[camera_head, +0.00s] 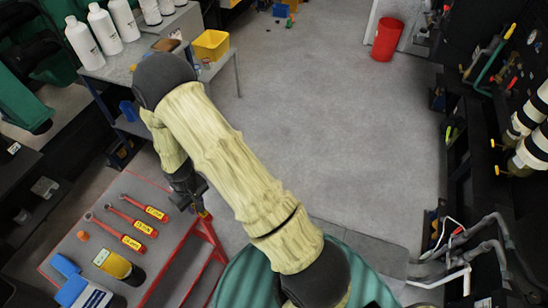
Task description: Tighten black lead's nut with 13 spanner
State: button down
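Three red-handled spanners lie side by side on the grey top of the red-edged trolley at lower left: an upper one (138,207), a middle one (130,221) and a lower one (115,233). Each has a yellow label, too small to read surely, so I cannot tell which is the 13. My gripper (199,206) points down by the trolley's right edge, right of the spanners and apart from them. Its fingers are small and dark, and their opening is unclear. I cannot make out the black lead or its nut in this view.
The trolley (177,256) also bears a yellow-and-black meter (119,267), a blue-and-white item (88,293) and an orange piece (83,236). A bench with white bottles (104,28) and a yellow bin (210,45) stands behind. Dark machinery with pipes lines the right. Mid-floor is clear.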

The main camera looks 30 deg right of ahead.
jog(key=d+f+m+b, duration=0.1)
jog(key=d+f+b, duration=0.2)
jog(key=f, duration=0.5)
jog(key=s+d+f+m+b, duration=0.1)
jog(key=d+f+b, duration=0.2)
jog(key=f, duration=0.6)
jog(key=d+f+m+b, duration=0.1)
jog(key=d+f+b, duration=0.3)
jog(key=d+f, duration=0.2)
notch_tip(320, 180, down, 2)
jog(key=shift+s+d+f+m, duration=0.2)
jog(key=shift+d+f+m, duration=0.1)
jog(key=shift+d, duration=0.1)
